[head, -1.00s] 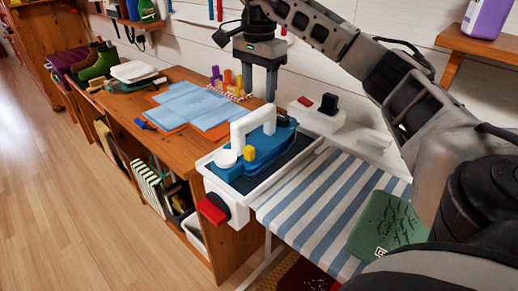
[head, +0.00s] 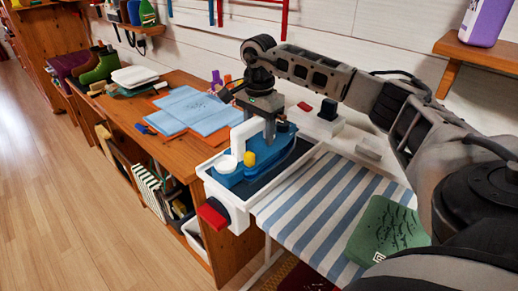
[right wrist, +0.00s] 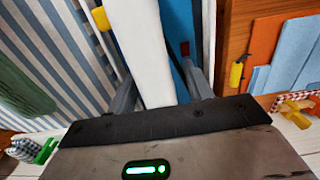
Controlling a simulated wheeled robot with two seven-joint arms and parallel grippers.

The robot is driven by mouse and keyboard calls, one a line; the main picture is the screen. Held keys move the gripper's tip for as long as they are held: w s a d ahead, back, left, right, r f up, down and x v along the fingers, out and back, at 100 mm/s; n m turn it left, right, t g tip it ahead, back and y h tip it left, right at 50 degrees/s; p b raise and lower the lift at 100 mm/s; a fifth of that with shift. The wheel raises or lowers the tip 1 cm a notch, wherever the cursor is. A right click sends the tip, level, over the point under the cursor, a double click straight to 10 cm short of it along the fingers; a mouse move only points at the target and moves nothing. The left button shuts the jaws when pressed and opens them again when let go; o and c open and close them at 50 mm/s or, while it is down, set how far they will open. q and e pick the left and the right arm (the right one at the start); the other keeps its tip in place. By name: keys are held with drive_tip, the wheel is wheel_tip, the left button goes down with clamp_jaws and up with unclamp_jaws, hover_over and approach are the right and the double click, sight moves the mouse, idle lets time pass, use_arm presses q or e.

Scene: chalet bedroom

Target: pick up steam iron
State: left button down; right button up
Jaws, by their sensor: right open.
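The steam iron (head: 278,155) has a blue body, a white handle and a yellow knob. It rests in a white-rimmed tray (head: 211,196) at the end of the ironing board. My right gripper (head: 263,140) is open and points down over the iron at its handle. In the right wrist view my gripper (right wrist: 160,88) has one finger on each side of the iron's white handle (right wrist: 145,50), with the blue body (right wrist: 180,50) below. Whether the fingers touch the handle cannot be told. My left gripper is not in view.
The striped ironing board (head: 325,200) extends to the right with a green cloth (head: 385,230) on it. A wooden desk (head: 185,150) with blue papers (head: 195,110) stands behind left. A white box (head: 318,122) is behind the tray. A red part (head: 212,214) sticks out in front.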

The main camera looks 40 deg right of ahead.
clamp_jaws()
idle(1.2)
drive_tip(key=shift+w+r, duration=0.1)
drive_tip(key=shift+r, duration=0.05)
